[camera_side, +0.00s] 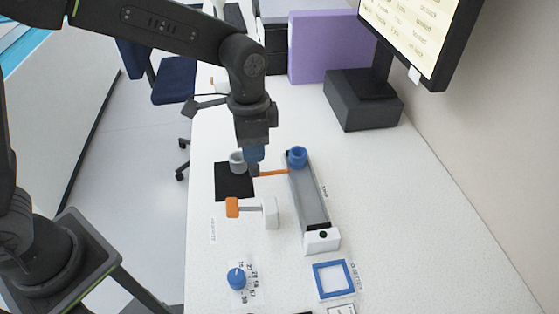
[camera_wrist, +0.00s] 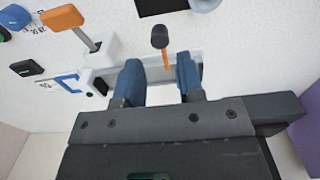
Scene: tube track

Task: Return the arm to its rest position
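My gripper (camera_side: 254,158) hangs pointing down over the table, between the black mat and the grey track, in the side view. In the wrist view its two blue fingers (camera_wrist: 158,64) stand apart with a clear gap, and nothing is gripped. An orange stick (camera_side: 272,173) with a dark round end (camera_wrist: 160,37) lies near the fingertips and reaches toward the track. I cannot tell its height relative to the fingers. The long grey track (camera_side: 310,200) has a blue ring-shaped piece (camera_side: 297,157) at its far end and a white block at its near end.
A grey cup (camera_side: 237,158) stands at the black mat (camera_side: 232,190). A white block (camera_side: 270,212) with an orange handle (camera_side: 232,207), a blue dial (camera_side: 237,278) and a blue square frame (camera_side: 333,279) are nearer. A monitor stand (camera_side: 362,98) and purple panel (camera_side: 325,48) stand behind. Right-hand table is clear.

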